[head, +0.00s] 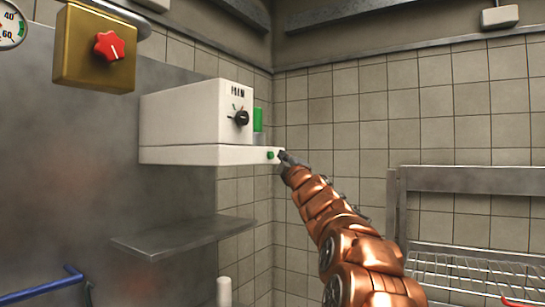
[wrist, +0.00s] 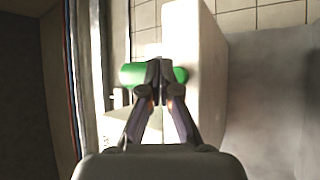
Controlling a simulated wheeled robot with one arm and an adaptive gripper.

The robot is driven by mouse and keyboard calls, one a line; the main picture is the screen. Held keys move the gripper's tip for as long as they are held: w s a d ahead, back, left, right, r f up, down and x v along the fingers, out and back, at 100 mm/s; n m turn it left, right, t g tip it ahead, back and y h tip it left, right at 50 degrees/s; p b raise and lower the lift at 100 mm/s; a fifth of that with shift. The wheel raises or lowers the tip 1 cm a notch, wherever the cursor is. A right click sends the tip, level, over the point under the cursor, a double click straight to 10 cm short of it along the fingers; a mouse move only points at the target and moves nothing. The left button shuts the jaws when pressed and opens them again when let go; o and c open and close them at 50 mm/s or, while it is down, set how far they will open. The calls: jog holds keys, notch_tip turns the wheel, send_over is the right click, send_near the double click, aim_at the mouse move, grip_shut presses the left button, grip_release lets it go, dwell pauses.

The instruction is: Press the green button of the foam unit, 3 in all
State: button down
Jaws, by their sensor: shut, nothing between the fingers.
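The foam unit (head: 185,118) is a white box on the wall, marked FOAM, with a black dial (head: 241,117) on its front. A small round green button (head: 270,155) sits on the end of its lower ledge. My gripper (head: 281,156) is shut and empty, its tips just right of the button; I cannot tell whether they touch it. In the wrist view the shut fingertips (wrist: 160,68) lie in front of a green rounded part (wrist: 133,74) and hide its middle. A white body of the unit (wrist: 208,70) stands beside them.
A green block (head: 258,120) shows at the unit's right side. A brass box with a red knob (head: 109,46) hangs at upper left. A metal shelf (head: 183,236) is below the unit. A wire rack (head: 480,272) stands at lower right.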

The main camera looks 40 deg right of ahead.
jog(key=s, duration=0.2)
jog(key=s+d+p, duration=0.1)
jog(key=s, duration=0.1)
jog(key=shift+s+d, duration=0.1)
jog(key=shift+s, duration=0.1)
dwell(0.8)
jog(key=w+a+f+m+g+y+p, duration=0.1)
jog(key=w+a+f+m+g, duration=0.15)
jog(key=a+f, duration=0.35)
jog(key=w+a+f+m+g+y+p, duration=0.1)
jog(key=w+a+f+m+g, duration=0.15)
jog(key=a+f, duration=0.35)
jog(key=s+a+f+m+g+y, duration=0.1)
jog(key=s+a+f+g, duration=0.2)
jog(key=a+f, duration=0.4)
jog(key=s+a+f+m+g+y, duration=0.1)
jog(key=s+a+f+g+y, duration=0.25)
jog(key=f, duration=0.55)
jog(key=s+a+f+m+g+p, duration=0.15)
jog(key=s+a+f+g, duration=0.35)
jog(key=s+a+f, duration=0.75)
jog(key=s+a+f+g+y, duration=0.1)
jog(key=s+a+f+g, duration=0.2)
jog(key=s, duration=0.8)
jog(key=s+a+f+m+g+y+p, duration=0.1)
jog(key=s+a+f+g, duration=0.2)
jog(key=s+a, duration=0.3)
jog(key=s, duration=0.5)
jog(key=shift+s+f, duration=0.2)
jog(key=shift+s, duration=0.1)
